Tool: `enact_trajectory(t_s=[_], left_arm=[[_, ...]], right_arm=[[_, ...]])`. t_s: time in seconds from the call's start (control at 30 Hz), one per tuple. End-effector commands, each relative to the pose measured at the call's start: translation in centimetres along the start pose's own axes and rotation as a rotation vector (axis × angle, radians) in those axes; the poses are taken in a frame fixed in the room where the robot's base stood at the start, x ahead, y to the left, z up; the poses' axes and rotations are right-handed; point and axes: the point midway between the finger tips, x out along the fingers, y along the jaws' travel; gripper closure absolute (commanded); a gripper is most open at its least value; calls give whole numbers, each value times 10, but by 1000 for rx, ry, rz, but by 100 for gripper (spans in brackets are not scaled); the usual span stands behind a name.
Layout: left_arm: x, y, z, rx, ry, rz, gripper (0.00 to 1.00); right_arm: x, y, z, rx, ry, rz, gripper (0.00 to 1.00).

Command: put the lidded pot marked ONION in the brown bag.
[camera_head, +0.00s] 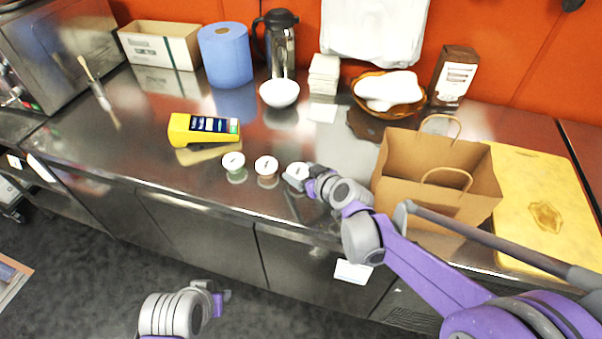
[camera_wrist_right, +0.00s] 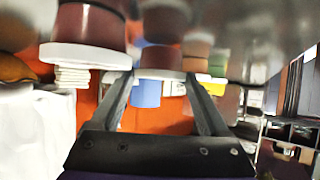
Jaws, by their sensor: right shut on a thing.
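Small pots with white lids stand in a row on the steel counter: one at left (camera_head: 233,162), one in the middle (camera_head: 266,166), and one at right (camera_head: 298,171). Their lid marks are too small to read. My right gripper (camera_head: 300,182) is shut on the right-hand pot; in the right wrist view this dark red pot (camera_wrist_right: 160,48) sits between the fingers. A nearer dark red lidded pot (camera_wrist_right: 90,28) shows beside it there. The brown bag (camera_head: 428,190) stands open and upright, to the right of the gripper. My left gripper (camera_head: 222,300) is low, in front of the counter.
A yellow card terminal (camera_head: 190,130) lies left of the pots. A white bowl (camera_head: 279,93), blue roll (camera_head: 226,55) and flask (camera_head: 281,45) stand behind. A basket (camera_head: 388,92) and brown packet (camera_head: 454,75) stand behind the bag, with a yellow board (camera_head: 540,195) at its right.

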Motion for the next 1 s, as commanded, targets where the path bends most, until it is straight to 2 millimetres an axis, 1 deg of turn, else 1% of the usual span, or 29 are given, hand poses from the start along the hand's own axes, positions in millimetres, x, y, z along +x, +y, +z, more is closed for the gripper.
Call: enact_trajectory(t_s=[0.4, 0.43, 0.5, 0.53, 0.73, 0.83, 0.97, 1.0], left_arm=[[3, 0, 2, 0, -1, 0, 63], [2, 0, 2, 0, -1, 0, 63], [2, 0, 2, 0, -1, 0, 63], [2, 0, 2, 0, -1, 0, 63], [2, 0, 1, 0, -1, 0, 63], [-1, 0, 0, 0, 0, 0, 63], [-1, 0, -1, 0, 0, 0, 63], [-1, 0, -1, 0, 1, 0, 63]], right_arm=[[3, 0, 6, 1, 0, 0, 76], [3, 0, 5, 0, 0, 0, 16], [3, 0, 5, 0, 0, 0, 3], [3, 0, 5, 0, 0, 0, 0], [3, 0, 5, 0, 0, 0, 0], [1, 0, 1, 0, 0, 0, 0], [-13, 0, 1, 2, 0, 1, 0], [-20, 0, 2, 2, 0, 1, 0]])
